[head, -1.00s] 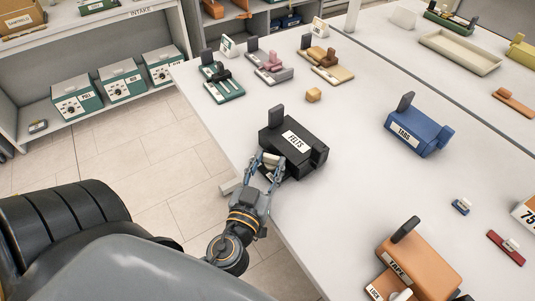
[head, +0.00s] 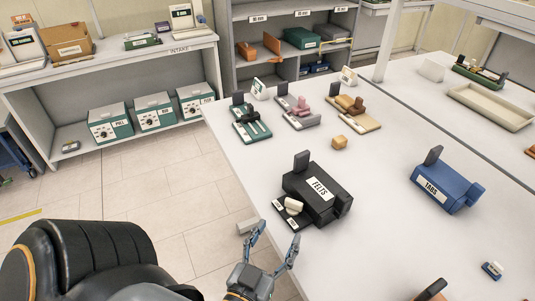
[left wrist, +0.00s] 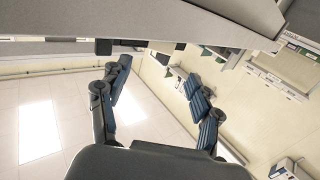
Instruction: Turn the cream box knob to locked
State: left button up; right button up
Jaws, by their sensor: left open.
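No cream box with a knob is clear in view. A cream block (head: 291,205) sits on a small black labelled plate at the left side of the black FELTS box (head: 317,186). I cannot tell whether this block is a knob. My left gripper (head: 279,232) is open and empty, just below the block and apart from it, off the table's near edge. In the left wrist view the spread fingers (left wrist: 153,78) have nothing between them.
The blue TABS box (head: 444,188) stands to the right on the white table (head: 385,225). A small tan cube (head: 339,143) and several fixtures lie behind the FELTS box. Green boxes with dials (head: 110,124) stand on the lower shelf at left. Tiled floor lies between.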

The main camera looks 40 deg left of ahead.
pick_arm(q)
jog(key=shift+v, duration=2.25)
